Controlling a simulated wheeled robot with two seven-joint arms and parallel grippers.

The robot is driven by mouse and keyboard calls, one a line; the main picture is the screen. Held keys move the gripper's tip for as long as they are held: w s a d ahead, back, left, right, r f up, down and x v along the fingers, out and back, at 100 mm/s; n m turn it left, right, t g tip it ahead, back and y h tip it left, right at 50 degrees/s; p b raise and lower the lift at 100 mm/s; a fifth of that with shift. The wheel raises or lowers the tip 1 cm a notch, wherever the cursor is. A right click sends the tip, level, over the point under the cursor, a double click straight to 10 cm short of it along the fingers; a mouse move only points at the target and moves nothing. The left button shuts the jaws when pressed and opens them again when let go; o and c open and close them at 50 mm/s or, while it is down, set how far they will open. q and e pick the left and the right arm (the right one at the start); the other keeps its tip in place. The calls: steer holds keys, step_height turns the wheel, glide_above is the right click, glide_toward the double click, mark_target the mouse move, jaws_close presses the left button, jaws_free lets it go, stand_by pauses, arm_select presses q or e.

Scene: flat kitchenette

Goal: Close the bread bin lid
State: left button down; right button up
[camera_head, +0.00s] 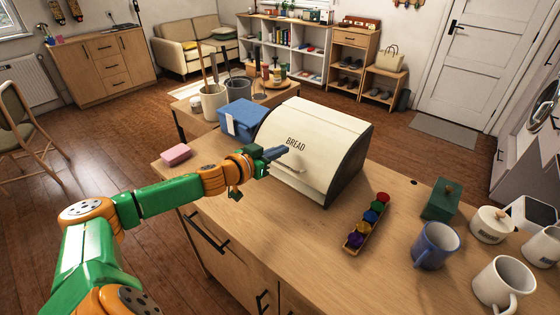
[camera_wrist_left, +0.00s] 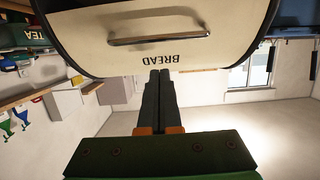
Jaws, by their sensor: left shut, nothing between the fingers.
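The cream bread bin (camera_head: 318,128) stands on the wooden counter, with dark side panels and a curved front lid marked BREAD. The lid (camera_wrist_left: 220,35) also shows in the left wrist view, upside down, with its metal handle (camera_wrist_left: 160,28). The lid covers the front of the bin; I cannot tell whether a gap is left at its lower edge. My left gripper (camera_head: 284,150) is shut and empty, its fingertips at the lid's front near the lettering. In the left wrist view the fingertips (camera_wrist_left: 160,73) are at the lid's edge; contact is unclear. My right gripper is not in view.
A blue box (camera_head: 240,118) stands left of the bin, and a pink block (camera_head: 175,154) lies near the counter's left edge. A tray of colored pieces (camera_head: 367,224) lies right of the bin. Mugs (camera_head: 436,245) and a green box (camera_head: 441,200) stand farther right. The front counter is clear.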

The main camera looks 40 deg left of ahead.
mark_target(292, 155)
arm_select(q)
steer(key=w, duration=0.1)
steer(key=w+p, duration=0.1)
steer(key=w, duration=0.1)
steer(key=shift+w+d, duration=0.1)
steer(key=shift+d, duration=0.15)
steer(key=shift+s+f, duration=1.05)
steer(key=shift+f, duration=0.2)
steer(key=shift+s+a+f, duration=0.1)
steer(key=shift+s+f, duration=0.2)
steer(key=shift+s, duration=0.35)
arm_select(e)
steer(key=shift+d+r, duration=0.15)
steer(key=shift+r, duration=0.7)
arm_select(q)
steer(key=shift+w, duration=0.1)
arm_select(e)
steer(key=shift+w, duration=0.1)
